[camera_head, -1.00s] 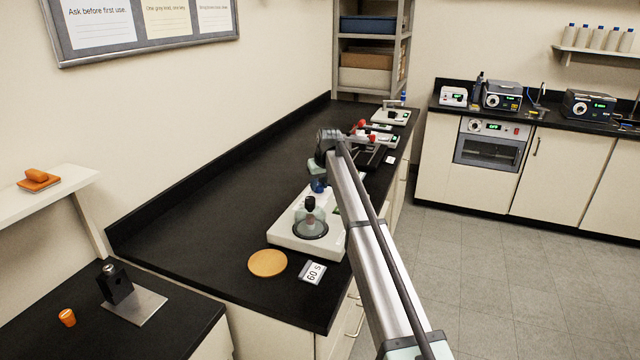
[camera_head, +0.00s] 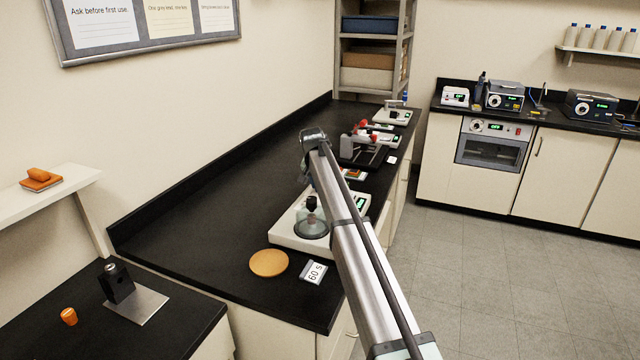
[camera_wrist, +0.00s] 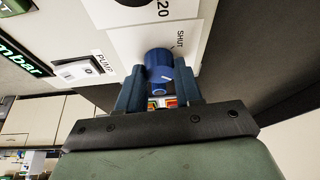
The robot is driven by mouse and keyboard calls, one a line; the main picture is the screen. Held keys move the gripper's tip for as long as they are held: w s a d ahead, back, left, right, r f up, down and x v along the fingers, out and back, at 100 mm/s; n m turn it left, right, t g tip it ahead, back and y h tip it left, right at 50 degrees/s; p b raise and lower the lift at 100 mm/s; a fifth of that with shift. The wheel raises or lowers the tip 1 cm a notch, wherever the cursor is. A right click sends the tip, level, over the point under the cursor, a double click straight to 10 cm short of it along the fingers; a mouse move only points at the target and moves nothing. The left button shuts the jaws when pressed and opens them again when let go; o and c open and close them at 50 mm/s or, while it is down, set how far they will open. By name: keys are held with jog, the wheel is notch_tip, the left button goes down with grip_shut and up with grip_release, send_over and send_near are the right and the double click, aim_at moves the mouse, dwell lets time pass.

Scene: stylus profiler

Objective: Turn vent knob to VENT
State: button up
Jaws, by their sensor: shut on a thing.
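In the wrist view the blue vent knob (camera_wrist: 158,62) sits on a white panel, between the two dark blue fingers of my gripper (camera_wrist: 161,78). The fingers are shut on the knob's sides. A short white mark shows on its face. The word SHUT is printed on the panel to the right of the knob. No VENT word is visible. In the head view the white instrument base (camera_head: 286,243) carries a clear dome with a black top (camera_head: 311,216). My arm hides the knob and fingertips there.
In the wrist view a PUMP switch (camera_wrist: 90,68) and a green-lit mbar display (camera_wrist: 22,52) lie left of the knob.

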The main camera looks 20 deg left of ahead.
dwell(0.5)
jog(key=o, duration=1)
jog(key=shift+o, duration=0.2)
jog(key=shift+r, duration=0.1)
jog(key=v, duration=1.3)
jog(key=shift+r, duration=0.3)
jog(key=shift+s, duration=0.1)
